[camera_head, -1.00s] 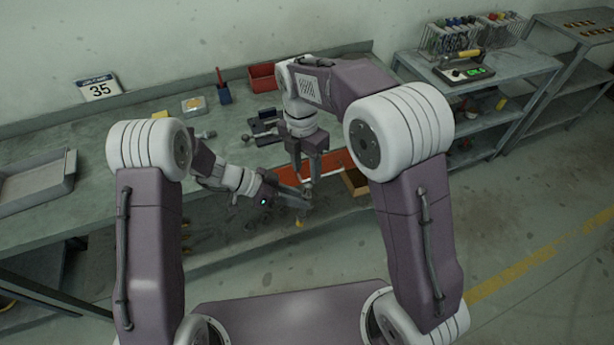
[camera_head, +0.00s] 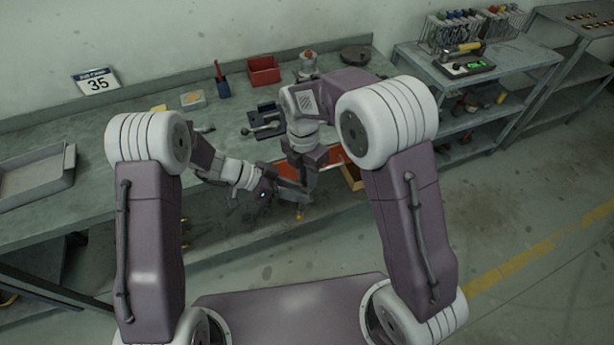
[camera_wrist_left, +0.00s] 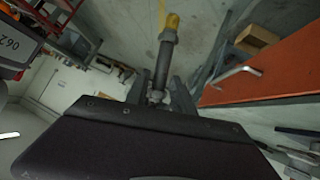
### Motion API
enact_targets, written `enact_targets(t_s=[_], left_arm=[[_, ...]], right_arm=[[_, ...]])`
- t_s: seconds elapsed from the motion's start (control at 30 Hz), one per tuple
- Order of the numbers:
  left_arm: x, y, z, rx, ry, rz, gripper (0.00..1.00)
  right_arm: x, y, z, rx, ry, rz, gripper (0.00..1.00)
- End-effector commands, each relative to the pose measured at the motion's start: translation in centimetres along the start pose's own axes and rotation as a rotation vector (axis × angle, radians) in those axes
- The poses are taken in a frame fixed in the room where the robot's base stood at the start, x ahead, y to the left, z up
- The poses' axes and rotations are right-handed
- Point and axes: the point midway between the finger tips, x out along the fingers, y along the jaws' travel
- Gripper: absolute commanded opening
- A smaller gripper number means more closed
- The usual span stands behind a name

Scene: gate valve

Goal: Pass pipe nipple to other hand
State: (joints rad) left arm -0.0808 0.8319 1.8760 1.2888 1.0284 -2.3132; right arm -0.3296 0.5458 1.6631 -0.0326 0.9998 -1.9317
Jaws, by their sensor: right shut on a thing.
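The pipe nipple (camera_wrist_left: 163,58) is a dark, slim pipe with a yellow end (camera_wrist_left: 172,22) in the left wrist view. In the head view, its yellow end (camera_head: 300,217) hangs below my grippers, in front of the bench. My right gripper (camera_head: 304,182) points down and is shut on the nipple's upper part. My left gripper (camera_head: 296,195) comes in from the left. In the left wrist view, its two fingers (camera_wrist_left: 158,95) stand open on either side of the nipple, with gaps showing. The exact grip of the right jaws is hidden.
The grey bench (camera_head: 80,195) runs along the wall behind my arms. It carries a grey tray (camera_head: 62,180), a red bin (camera_head: 263,70) and a dark vise-like fixture (camera_head: 262,120). An orange drawer (camera_wrist_left: 265,72) is close to the grippers. Open floor lies to the right.

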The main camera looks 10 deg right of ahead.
Motion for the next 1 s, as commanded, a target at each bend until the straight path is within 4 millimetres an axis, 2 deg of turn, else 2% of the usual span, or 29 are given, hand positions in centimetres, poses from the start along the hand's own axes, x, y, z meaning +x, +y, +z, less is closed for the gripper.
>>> enact_targets(t_s=[0.07,0.33,0.43,0.8,1.0], left_arm=[[0.0,0.0,0.0,0.0,0.0,0.0,0.5],[0.0,0.0,0.0,0.0,0.0,0.0,0.5],[-0.7,-0.1,0.0,0.0,0.001,-0.003,0.5],[-9.5,-0.1,0.0,0.001,0.0,-0.005,0.5],[-11.8,-0.1,0.0,0.0,0.0,-0.002,0.5]], right_arm=[[0.0,0.0,0.0,0.0,0.0,0.001,0.0],[-0.1,0.0,0.0,0.0,0.0,0.001,0.0],[-0.1,0.0,0.0,0.0,0.0,0.001,0.0],[0.0,0.0,0.0,0.0,0.0,0.001,0.0],[0.0,0.0,0.0,0.0,0.0,0.001,0.0]])
